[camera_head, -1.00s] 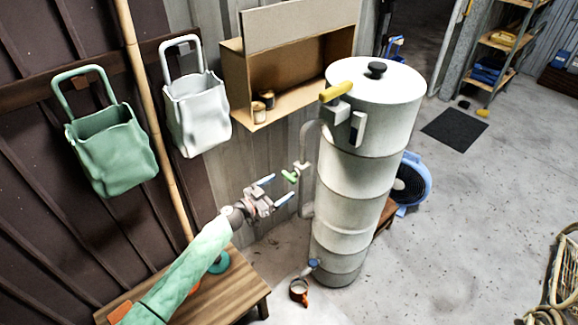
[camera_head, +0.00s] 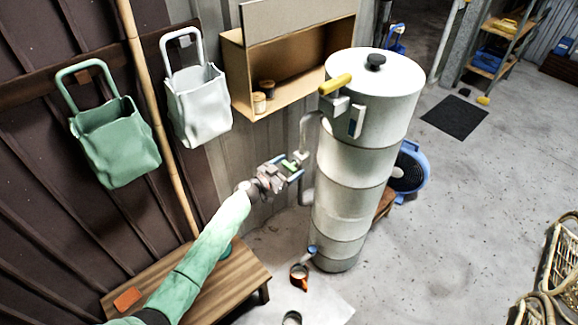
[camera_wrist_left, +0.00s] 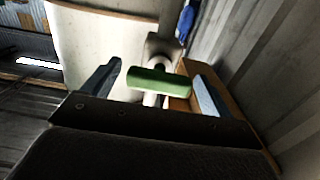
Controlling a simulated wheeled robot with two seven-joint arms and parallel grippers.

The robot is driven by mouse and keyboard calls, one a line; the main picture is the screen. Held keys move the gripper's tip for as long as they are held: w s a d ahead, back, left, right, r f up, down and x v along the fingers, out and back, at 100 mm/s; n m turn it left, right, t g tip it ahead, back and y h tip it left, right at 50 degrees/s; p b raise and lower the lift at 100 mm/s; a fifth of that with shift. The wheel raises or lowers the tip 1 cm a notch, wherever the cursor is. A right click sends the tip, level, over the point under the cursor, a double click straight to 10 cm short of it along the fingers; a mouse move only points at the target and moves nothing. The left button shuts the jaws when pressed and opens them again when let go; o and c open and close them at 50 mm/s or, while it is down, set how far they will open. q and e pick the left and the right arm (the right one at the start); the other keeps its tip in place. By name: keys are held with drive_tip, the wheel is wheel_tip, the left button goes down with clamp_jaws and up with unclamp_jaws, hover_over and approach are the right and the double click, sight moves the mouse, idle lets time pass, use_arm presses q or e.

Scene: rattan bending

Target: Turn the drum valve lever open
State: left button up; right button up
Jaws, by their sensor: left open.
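The tall pale drum (camera_head: 352,190) stands upright in the middle of the head view. A pipe with a valve runs down its left side. The green valve lever (camera_head: 290,166) is partly hidden by my left gripper (camera_head: 289,168). In the left wrist view the green lever (camera_wrist_left: 160,79) lies crosswise between the two spread fingers of the gripper (camera_wrist_left: 160,90). The gripper is open, with a visible gap between lever and each finger. The drum (camera_wrist_left: 95,45) shows behind it. My right gripper is not in view.
A yellow-handled lever (camera_head: 335,84) sticks out near the drum top. A wooden bench (camera_head: 195,283) is below my left arm. A copper-coloured mug (camera_head: 299,277) stands by the drum base. Green (camera_head: 115,145) and white (camera_head: 200,105) bags hang on the left wall.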

use_arm(q)
drive_tip(key=shift+w+d, duration=0.1)
drive_tip(key=shift+c, duration=0.4)
drive_tip(key=c, duration=0.9)
